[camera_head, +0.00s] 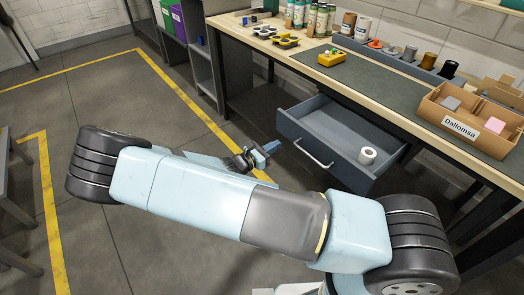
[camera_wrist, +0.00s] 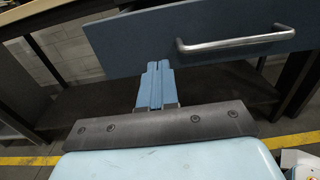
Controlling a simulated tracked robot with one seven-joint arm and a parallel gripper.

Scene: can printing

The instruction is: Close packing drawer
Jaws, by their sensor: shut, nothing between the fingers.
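The packing drawer (camera_head: 330,140) is a grey-blue drawer pulled out from under the workbench, with a white roll (camera_head: 367,156) inside. Its silver bar handle (camera_head: 313,154) is on the front panel. In the wrist view the drawer front (camera_wrist: 130,40) fills the upper part, with the handle (camera_wrist: 235,41) at upper right. My gripper (camera_head: 270,147) is shut and empty, just left of the drawer front in the head view. In the wrist view the blue fingers (camera_wrist: 156,68) are together, pointing at the lower part of the front, left of the handle. I cannot tell whether they touch it.
The workbench top (camera_head: 370,90) holds bottles, spools, a yellow device (camera_head: 331,58) and a cardboard box (camera_head: 470,120) labelled Dallomsa. A grey shelf unit (camera_head: 203,70) stands left of the bench. Bench legs flank the drawer. Open floor (camera_head: 90,100) with yellow lines lies to the left.

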